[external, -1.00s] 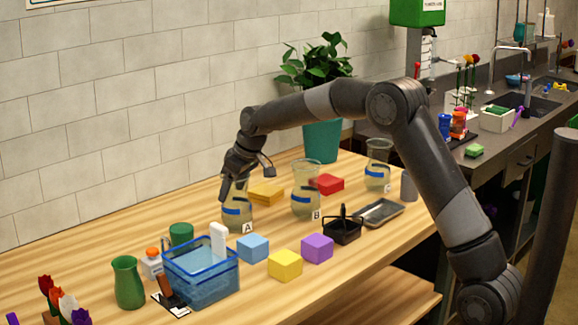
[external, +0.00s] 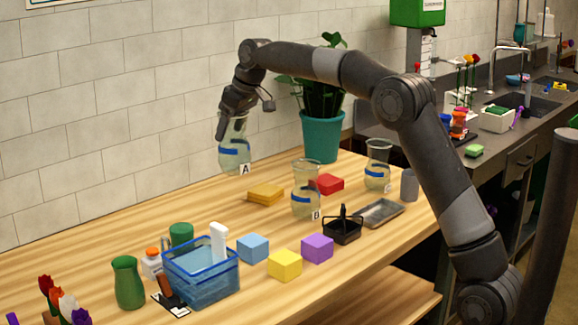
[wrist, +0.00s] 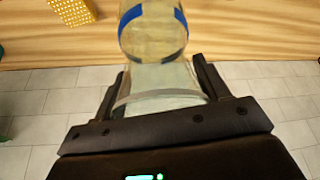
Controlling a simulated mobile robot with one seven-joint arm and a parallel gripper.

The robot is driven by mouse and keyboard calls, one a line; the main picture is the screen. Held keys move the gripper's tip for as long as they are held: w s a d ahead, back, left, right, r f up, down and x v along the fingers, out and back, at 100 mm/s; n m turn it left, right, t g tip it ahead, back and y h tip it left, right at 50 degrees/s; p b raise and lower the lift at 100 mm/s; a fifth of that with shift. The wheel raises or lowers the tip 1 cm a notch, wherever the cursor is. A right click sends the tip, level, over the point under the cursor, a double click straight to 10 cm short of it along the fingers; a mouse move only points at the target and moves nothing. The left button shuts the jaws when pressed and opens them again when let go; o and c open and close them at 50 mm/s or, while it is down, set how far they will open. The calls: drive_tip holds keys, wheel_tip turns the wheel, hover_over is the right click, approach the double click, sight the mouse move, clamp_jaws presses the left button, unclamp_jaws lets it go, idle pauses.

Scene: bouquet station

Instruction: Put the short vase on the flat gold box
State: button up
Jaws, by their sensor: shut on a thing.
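My gripper (external: 234,116) is shut on a clear glass vase (external: 235,157) with a blue band and an "A" tag, near its rim. The vase hangs nearly upright above the table, to the left of the flat gold box (external: 265,194) in the external view. In the wrist view the vase (wrist: 155,30) sits between the fingers (wrist: 160,85), and the gold box (wrist: 72,10) shows at the top left, apart from it. The box's top is bare. Similar glass vases, one tagged B (external: 306,200) and another farther back (external: 377,172), stand on the table.
A red block (external: 328,184) lies behind vase B. A black basket (external: 342,230), a metal tray (external: 380,213), coloured cubes (external: 285,264) and a blue basket (external: 202,280) stand nearer the front. A potted plant (external: 322,138) stands at the back. Table left of the gold box is clear.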

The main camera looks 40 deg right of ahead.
drive_tip(key=s+d+r+m+h, duration=0.1)
drive_tip(key=d+r+m, duration=0.1)
drive_tip(key=d, duration=1.1)
drive_tip(key=s+d+r+m, duration=0.1)
drive_tip(key=s+d+m, duration=0.1)
drive_tip(key=d, duration=1.2)
drive_tip(key=w+a+f, duration=0.4)
drive_tip(key=f, duration=0.4)
drive_tip(key=w+a+f, duration=0.4)
drive_tip(key=f, duration=0.4)
drive_tip(key=shift+a, duration=0.4)
drive_tip(key=shift+f, duration=0.1)
drive_tip(key=o, duration=1.9)
